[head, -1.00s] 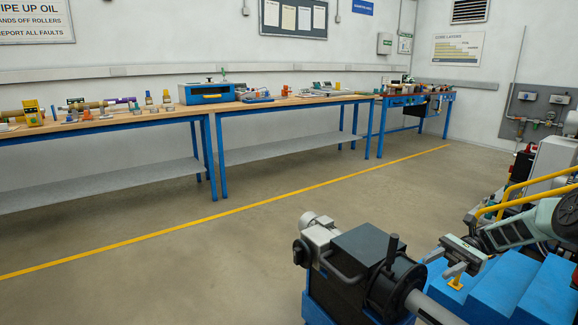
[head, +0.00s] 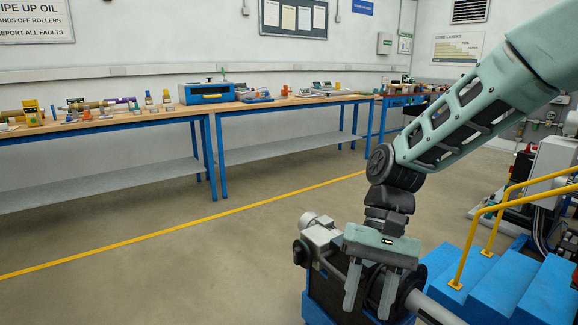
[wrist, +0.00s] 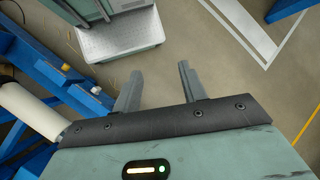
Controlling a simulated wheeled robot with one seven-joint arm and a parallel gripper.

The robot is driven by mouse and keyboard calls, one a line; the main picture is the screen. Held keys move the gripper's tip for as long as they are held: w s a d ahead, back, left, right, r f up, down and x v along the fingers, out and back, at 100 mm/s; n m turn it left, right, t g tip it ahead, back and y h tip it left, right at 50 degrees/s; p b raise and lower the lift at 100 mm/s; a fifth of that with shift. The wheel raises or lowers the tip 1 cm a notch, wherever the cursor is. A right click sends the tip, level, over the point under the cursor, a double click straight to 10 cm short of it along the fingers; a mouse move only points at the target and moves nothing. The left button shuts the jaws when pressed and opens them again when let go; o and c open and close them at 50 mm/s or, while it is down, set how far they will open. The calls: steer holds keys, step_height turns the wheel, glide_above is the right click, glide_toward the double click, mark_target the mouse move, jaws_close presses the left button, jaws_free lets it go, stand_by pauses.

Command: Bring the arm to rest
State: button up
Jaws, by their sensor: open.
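My gripper (head: 367,296) is at the lower right of the head view, fingers pointing down. Its two fingers are apart with nothing between them. It hangs in front of the black and grey winder unit (head: 328,245) and hides much of it; I cannot tell whether they touch. My arm comes in from the upper right and bends down at the wrist. In the wrist view my gripper (wrist: 158,88) shows two spread fingers with bare floor between them.
Blue steps (head: 475,275) with a yellow handrail (head: 472,240) stand right of my gripper. A pale roller (head: 432,308) runs out from the winder; a white roller (wrist: 30,110) shows at left in the wrist view. Long workbenches (head: 100,124) line the back wall. The middle floor is clear.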

steer(key=s+d+n+t+h, duration=0.2)
steer(key=s+n+t, duration=0.5)
steer(key=s, duration=0.8)
step_height(320, 180, up, 14)
steer(key=n+g+p, duration=0.1)
steer(key=p, duration=1.2)
steer(key=shift+w+r+p, duration=0.2)
steer(key=shift+w+p, duration=0.05)
steer(key=shift+p, duration=0.05)
